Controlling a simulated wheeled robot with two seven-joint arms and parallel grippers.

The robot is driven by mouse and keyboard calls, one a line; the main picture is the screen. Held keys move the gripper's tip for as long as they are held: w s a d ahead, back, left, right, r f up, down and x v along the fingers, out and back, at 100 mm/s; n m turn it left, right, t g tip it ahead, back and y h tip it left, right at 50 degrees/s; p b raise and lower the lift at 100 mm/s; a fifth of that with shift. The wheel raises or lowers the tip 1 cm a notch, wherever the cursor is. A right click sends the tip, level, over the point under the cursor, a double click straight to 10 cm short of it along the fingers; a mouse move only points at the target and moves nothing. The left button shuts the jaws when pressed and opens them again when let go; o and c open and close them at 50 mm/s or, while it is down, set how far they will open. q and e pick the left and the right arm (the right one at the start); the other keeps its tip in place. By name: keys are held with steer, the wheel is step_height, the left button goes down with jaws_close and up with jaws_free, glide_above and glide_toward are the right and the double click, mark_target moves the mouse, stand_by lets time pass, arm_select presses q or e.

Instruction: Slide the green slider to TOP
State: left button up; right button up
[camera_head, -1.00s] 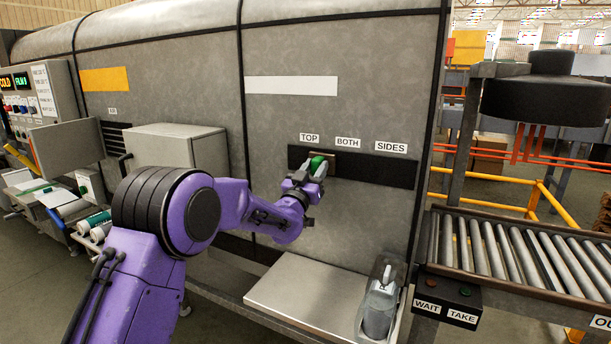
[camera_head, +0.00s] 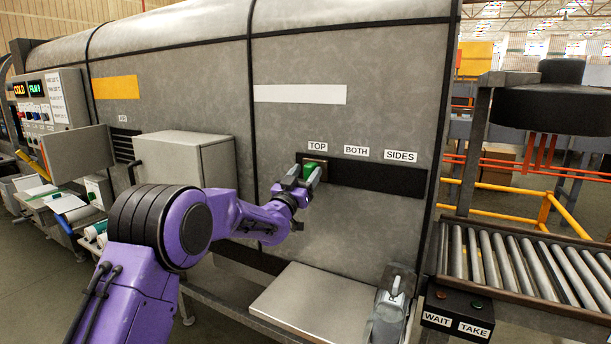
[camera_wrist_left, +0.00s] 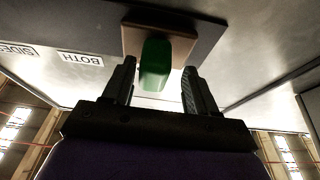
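The green slider (camera_head: 311,169) sits on a brown block near the left end of the black track (camera_head: 385,179), under the TOP label (camera_head: 317,147). The left wrist view also shows the slider (camera_wrist_left: 155,64) and its brown block (camera_wrist_left: 180,45). My left gripper (camera_head: 303,178) is at the slider, with one finger on each side of it. In the left wrist view the fingers (camera_wrist_left: 157,88) stand apart, with a visible gap between each finger and the slider. My right gripper is in neither view.
BOTH (camera_head: 356,151) and SIDES (camera_head: 400,156) labels lie to the right above the track. A grey box (camera_head: 185,160) juts out at left. A metal shelf (camera_head: 318,300) and a grey handled object (camera_head: 392,310) are below. A roller conveyor (camera_head: 520,262) stands at right.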

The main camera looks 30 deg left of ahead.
arm_select(q)
steer(key=shift+d, duration=0.1)
steer(key=b+v, duration=0.4)
steer(key=v, duration=0.6)
steer(key=shift+s+b, duration=0.25)
steer(key=shift+b, duration=0.05)
